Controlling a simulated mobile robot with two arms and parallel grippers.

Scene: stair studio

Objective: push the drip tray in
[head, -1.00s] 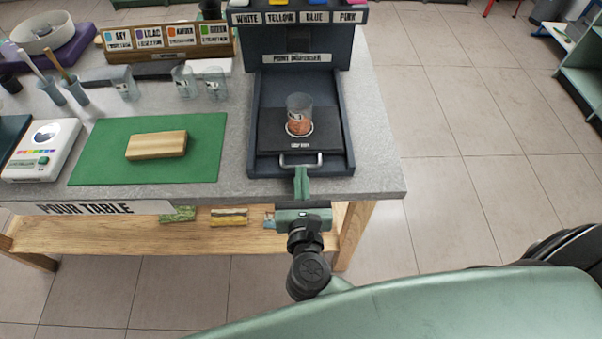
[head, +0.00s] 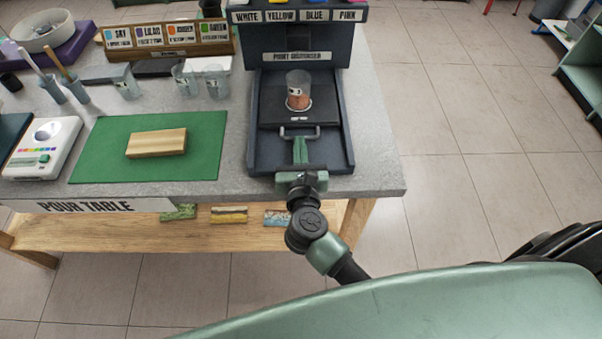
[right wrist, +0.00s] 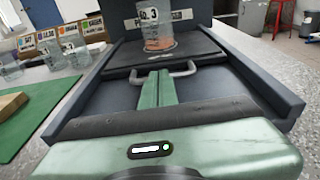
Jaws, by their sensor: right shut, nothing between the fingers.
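The dark drip tray (head: 270,119) sits in the base of the paint dispenser (head: 296,60), between its side walls. A clear cup (head: 298,84) with reddish-brown contents stands on the tray; it also shows in the right wrist view (right wrist: 158,30). The tray's grey bar handle (head: 313,133) faces the table's front edge. My right gripper (head: 300,141) is shut and empty, its green fingertips at the handle's middle. In the right wrist view the shut fingers (right wrist: 158,80) reach the handle (right wrist: 185,70); I cannot tell if they press on it. My left gripper is out of view.
A green mat (head: 100,150) with a wooden block (head: 156,143) lies left of the dispenser. Empty cups (head: 216,84) and a labelled wooden rack (head: 170,40) stand behind it. The dispenser base's front floor (head: 260,158) is bare. Open floor lies to the right.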

